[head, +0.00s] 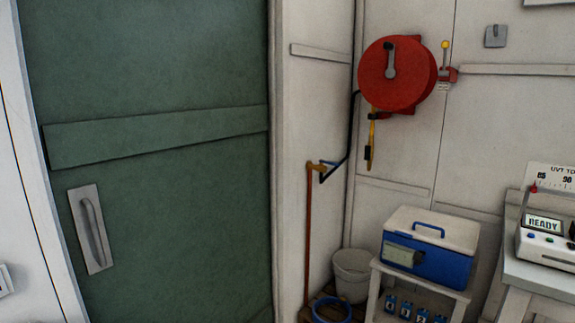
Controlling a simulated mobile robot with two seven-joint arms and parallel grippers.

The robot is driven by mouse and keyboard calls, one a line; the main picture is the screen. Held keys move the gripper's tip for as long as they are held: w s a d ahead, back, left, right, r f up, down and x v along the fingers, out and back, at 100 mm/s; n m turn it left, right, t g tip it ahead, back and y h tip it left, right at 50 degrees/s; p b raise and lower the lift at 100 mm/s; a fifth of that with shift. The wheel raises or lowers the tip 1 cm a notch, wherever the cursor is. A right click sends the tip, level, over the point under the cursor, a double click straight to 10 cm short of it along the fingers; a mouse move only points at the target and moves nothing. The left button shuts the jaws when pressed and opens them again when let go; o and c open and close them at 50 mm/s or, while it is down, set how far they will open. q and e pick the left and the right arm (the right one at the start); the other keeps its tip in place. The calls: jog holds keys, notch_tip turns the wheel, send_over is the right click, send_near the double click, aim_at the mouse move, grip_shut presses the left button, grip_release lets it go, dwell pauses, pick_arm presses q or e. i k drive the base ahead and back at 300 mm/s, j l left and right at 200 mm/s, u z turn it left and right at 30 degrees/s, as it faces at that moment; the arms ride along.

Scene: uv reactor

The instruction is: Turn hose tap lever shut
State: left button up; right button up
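A brass hose tap (317,167) sits on top of an upright copper-brown pipe (308,235) in the corner right of the green door. A small blue lever (325,174) shows at the tap. It is too small to tell its exact angle. A dark hose (354,125) runs from near the tap up to the red hose reel (398,75) on the wall. Neither of my grippers is in view.
A green door (160,85) with a grey handle (92,228) fills the left. Below the tap are a white bucket (352,275) and a blue ring (332,310). A blue-and-white cooler box (430,258) stands on a small table to the right. A device reading READY (545,243) sits far right.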

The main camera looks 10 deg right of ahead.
aim_at(330, 163)
jog(key=i+l+u, duration=0.1)
jog(key=l+u, duration=0.2)
jog(key=u, duration=0.15)
jog(key=i+l+u, duration=0.1)
jog(key=l+u, duration=0.7)
jog(key=l, duration=0.4)
